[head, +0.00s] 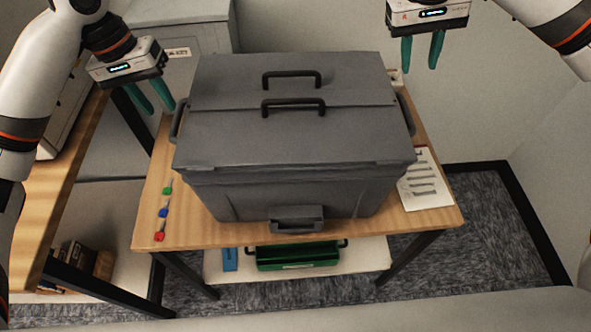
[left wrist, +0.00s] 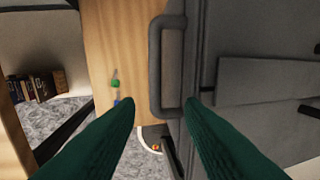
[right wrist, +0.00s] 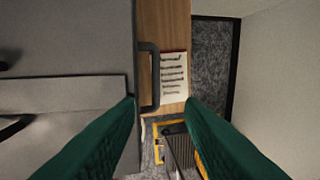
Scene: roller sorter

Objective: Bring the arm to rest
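My left gripper (head: 155,98) is open and empty, above the left side of a large grey lidded bin. In the left wrist view its green fingers (left wrist: 160,108) are spread, with the bin's dark side handle (left wrist: 166,65) beyond them. My right gripper (head: 422,54) is open and empty, raised beyond the bin's back right corner. In the right wrist view its fingers (right wrist: 163,105) are apart, with the bin's other side handle (right wrist: 150,75) below. The grey bin (head: 295,130) stands on a wooden table, its lid shut, with two dark handles on top.
The wooden table (head: 150,215) holds several small coloured items (head: 163,213) on the left and a printed sheet (head: 422,180) on the right. A green tray (head: 298,256) sits on the lower shelf. Another wooden table (head: 65,190) stands left. Walls close in behind and right.

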